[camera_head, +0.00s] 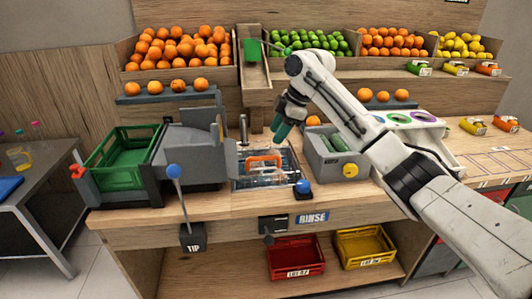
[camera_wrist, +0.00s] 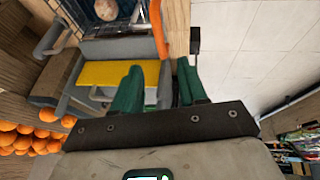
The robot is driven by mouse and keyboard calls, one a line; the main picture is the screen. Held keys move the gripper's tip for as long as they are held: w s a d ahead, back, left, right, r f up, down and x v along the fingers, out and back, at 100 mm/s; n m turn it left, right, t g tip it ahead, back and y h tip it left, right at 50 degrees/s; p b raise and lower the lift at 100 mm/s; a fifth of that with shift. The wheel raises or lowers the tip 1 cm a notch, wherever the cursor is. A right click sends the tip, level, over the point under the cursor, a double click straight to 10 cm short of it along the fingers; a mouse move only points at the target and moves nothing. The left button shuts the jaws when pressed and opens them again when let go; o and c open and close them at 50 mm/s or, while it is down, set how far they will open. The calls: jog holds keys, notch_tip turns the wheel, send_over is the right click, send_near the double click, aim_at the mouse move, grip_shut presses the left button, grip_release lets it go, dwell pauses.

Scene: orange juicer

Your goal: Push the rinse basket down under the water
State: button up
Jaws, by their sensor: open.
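The rinse basket shows in the head view as an orange handle (camera_head: 265,160) over a wire frame in the rinse basin (camera_head: 238,184). The wrist view shows the orange handle (camera_wrist: 157,28) at the top, beside a dark basket (camera_wrist: 84,12) with a round pale orange fruit (camera_wrist: 106,9) in it. How deep the basket sits in the water I cannot tell. My gripper (camera_head: 279,128) has dark green fingers pointing down, above and slightly right of the handle, apart from it. In the wrist view my gripper (camera_wrist: 160,84) is open, with nothing between its fingers.
A grey bin (camera_head: 325,163) stands right of the basin, and a blue-knobbed lever (camera_head: 303,187) stands at its front right. A grey machine (camera_head: 190,150) and a green crate (camera_head: 122,153) stand left. Shelves of fruit rise behind. The RINSE label (camera_head: 312,218) is on the counter front.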

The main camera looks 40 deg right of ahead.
aim_at(265, 158)
jog(key=p+x, duration=0.1)
jog(key=x, duration=0.8)
jog(key=shift+w+a+f, duration=0.1)
jog(key=shift+f, duration=0.15)
jog(key=shift+c, duration=0.3)
grip_shut()
